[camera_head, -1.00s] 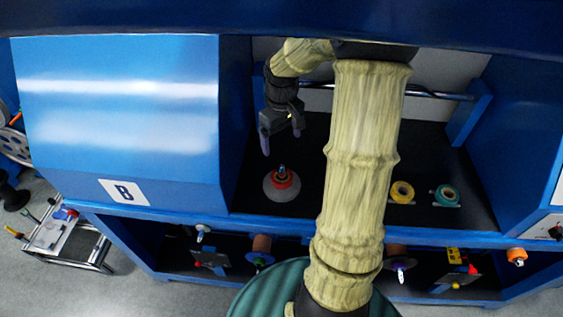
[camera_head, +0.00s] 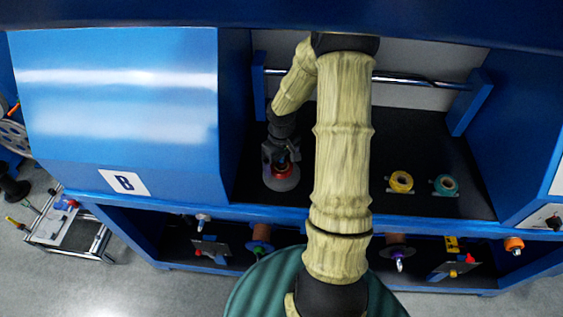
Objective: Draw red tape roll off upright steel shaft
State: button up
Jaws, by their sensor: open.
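The red tape roll (camera_head: 284,170) sits low around the steel shaft on a round grey base (camera_head: 282,184) at the left of the black work surface. My gripper (camera_head: 281,165) points down right over the roll and is open. Its fingers appear to be at the roll's sides, but I cannot tell whether they touch it. The shaft is hidden behind my gripper. Part of the roll shows between and below the fingers.
The blue cabinet marked B (camera_head: 120,110) stands close on the left. A yellow roll (camera_head: 400,182) and a teal roll (camera_head: 445,185) lie to the right. A steel bar (camera_head: 425,82) runs across the back. The middle of the black surface (camera_head: 300,190) is clear.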

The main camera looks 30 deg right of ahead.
jog(key=shift+f, duration=0.25)
jog(key=c, duration=1.1)
jog(key=shift+r+p, duration=1.8)
dwell(0.7)
jog(key=shift+r+p, duration=1.6)
jog(key=shift+r, duration=0.2)
jog(key=shift+r, duration=0.15)
